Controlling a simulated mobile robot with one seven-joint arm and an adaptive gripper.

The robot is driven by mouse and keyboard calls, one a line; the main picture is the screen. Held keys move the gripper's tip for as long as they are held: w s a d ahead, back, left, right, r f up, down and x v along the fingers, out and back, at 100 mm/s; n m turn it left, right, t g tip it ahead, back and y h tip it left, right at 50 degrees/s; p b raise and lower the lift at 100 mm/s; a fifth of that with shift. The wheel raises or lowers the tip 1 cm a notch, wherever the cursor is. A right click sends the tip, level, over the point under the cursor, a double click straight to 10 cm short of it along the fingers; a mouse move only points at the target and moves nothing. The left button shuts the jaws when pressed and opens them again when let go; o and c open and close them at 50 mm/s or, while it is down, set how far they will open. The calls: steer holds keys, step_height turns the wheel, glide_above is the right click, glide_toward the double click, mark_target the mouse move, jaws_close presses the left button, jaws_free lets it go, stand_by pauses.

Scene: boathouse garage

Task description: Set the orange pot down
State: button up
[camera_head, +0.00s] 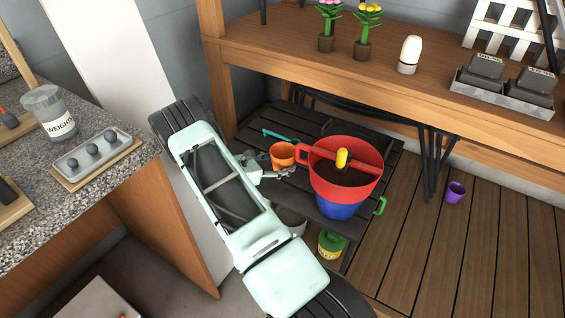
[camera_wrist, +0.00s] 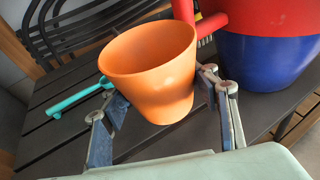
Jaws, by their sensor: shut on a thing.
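The small orange pot (camera_head: 282,155) is upright and empty-looking over the dark slatted table (camera_head: 300,120). It also shows large in the wrist view (camera_wrist: 150,70). My gripper (camera_head: 268,168) is shut on the orange pot, with one finger on each side of it in the wrist view (camera_wrist: 165,105). The pot's base is partly hidden, and I cannot tell whether it touches the slats.
A large red and blue pot (camera_head: 345,190) with soil and a red-handled tool stands close right of the orange pot. A teal tool (camera_wrist: 72,102) lies to the left. A wooden bench (camera_head: 300,60) rises behind. A purple cup (camera_head: 455,192) is on the plank floor.

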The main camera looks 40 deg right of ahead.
mark_target(284, 185)
steer(key=shift+s+d+f, duration=0.25)
steer(key=shift+s+f, duration=0.1)
steer(key=shift+s, duration=0.1)
steer(key=shift+a, duration=0.1)
steer(key=shift+f+b, duration=0.2)
steer(key=shift+b, duration=0.15)
step_height(284, 185, down, 6)
steer(key=b, duration=0.5)
steer(key=shift+f, duration=0.35)
steer(key=o, duration=1.7)
steer(key=shift+c, duration=0.2)
